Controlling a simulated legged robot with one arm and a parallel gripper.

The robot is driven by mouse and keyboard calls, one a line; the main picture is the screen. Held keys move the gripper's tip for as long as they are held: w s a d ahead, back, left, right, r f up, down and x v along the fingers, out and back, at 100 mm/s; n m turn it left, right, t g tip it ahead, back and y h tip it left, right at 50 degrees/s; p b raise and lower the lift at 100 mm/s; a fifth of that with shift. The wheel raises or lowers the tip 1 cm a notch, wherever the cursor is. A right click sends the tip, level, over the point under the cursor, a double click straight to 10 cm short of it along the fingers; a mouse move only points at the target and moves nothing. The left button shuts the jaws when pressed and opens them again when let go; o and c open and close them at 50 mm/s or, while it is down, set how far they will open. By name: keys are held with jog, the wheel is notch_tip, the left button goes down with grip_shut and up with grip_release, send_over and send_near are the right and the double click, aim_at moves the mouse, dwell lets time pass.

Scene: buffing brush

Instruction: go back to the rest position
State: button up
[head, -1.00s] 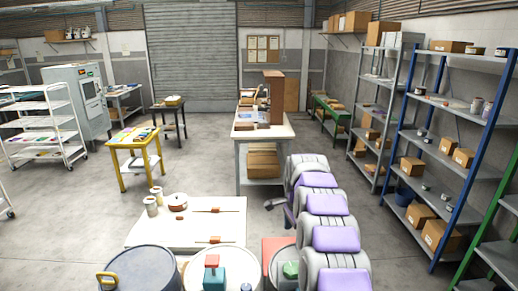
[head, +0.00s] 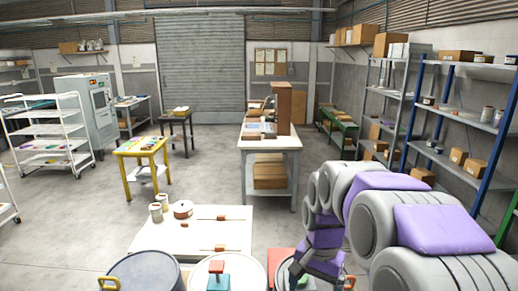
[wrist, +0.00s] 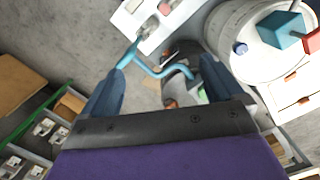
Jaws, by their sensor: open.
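My gripper shows in the wrist view (wrist: 165,72) as two dark blue fingers spread apart, with nothing clearly held between them. A light blue curved piece shows near the fingertips; I cannot tell what it is part of. In the head view my arm is bent at the lower right, its purple-and-grey links large in front of the shelves. Its lower end hangs over the drums right of the white table (head: 150,240), and the fingers cannot be made out there. On that table lie two thin rods with brown blocks (head: 222,218); I cannot tell whether either is a brush.
Drums stand at the front, one bearing a teal-and-red block (head: 216,268). A yellow table (head: 142,150), a workbench (head: 270,143) and blue shelves (head: 455,125) stand beyond. Open floor lies between the tables.

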jog(key=s+f+n+b, duration=0.1)
jog(key=s+f+n, duration=0.2)
jog(key=s, duration=1)
jog(key=s+d+f+n+b, duration=0.1)
jog(key=s+f, duration=0.4)
jog(key=s, duration=0.9)
jog(key=n+b, duration=0.1)
jog(key=n, duration=0.1)
jog(key=shift+s+d+n+g, duration=0.3)
jog(key=shift+g, duration=0.1)
jog(key=shift+f, duration=0.1)
